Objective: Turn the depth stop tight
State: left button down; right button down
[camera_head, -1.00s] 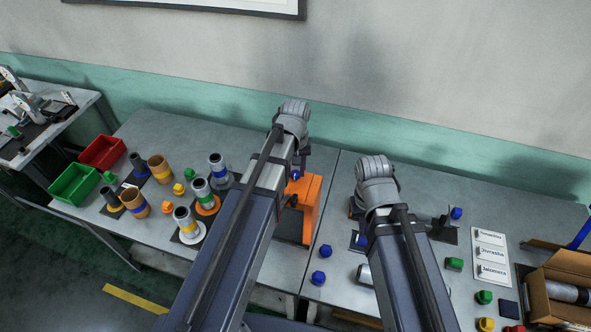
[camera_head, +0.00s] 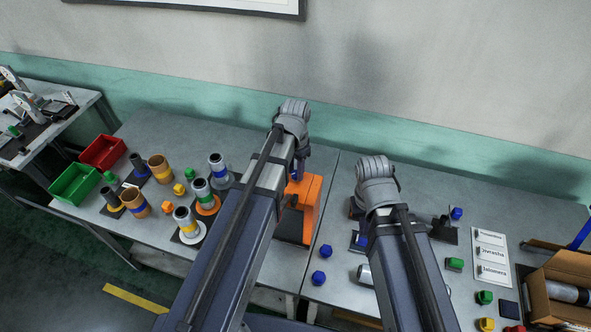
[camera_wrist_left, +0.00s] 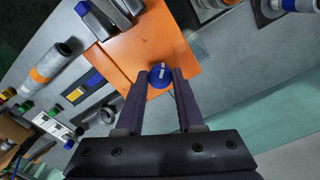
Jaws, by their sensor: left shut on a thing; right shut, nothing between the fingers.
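The depth stop appears to be the round blue knob with a white mark (camera_wrist_left: 160,75) on the orange fixture (camera_wrist_left: 150,50). My left gripper (camera_wrist_left: 161,78) is shut on the knob, one finger on each side. In the head view the orange fixture (camera_head: 312,200) stands at the table's middle, partly behind my left arm. My left gripper (camera_head: 301,165) points down at it, and part of a finger shows. My right arm's wrist (camera_head: 375,182) is to the right, apart from the fixture. Its fingers are mostly hidden below it; they are shut and empty.
Left of the fixture stand several banded cylinders (camera_head: 184,220) and small coloured knobs. Green (camera_head: 75,183) and red (camera_head: 102,152) bins are at the far left. A loose blue knob (camera_head: 318,278) lies in front. A label card (camera_head: 490,255) and cardboard box (camera_head: 560,290) are at right.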

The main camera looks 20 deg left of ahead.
aim_at(295, 173)
pick_arm(q)
jog(key=shift+m, duration=1.2)
jog(key=c, duration=0.5)
grip_release()
jog(key=shift+r, duration=0.1)
notch_tip(295, 173, up, 8)
jog(key=p, duration=0.7)
jog(key=shift+f+p, duration=0.2)
jog(key=shift+p, duration=0.2)
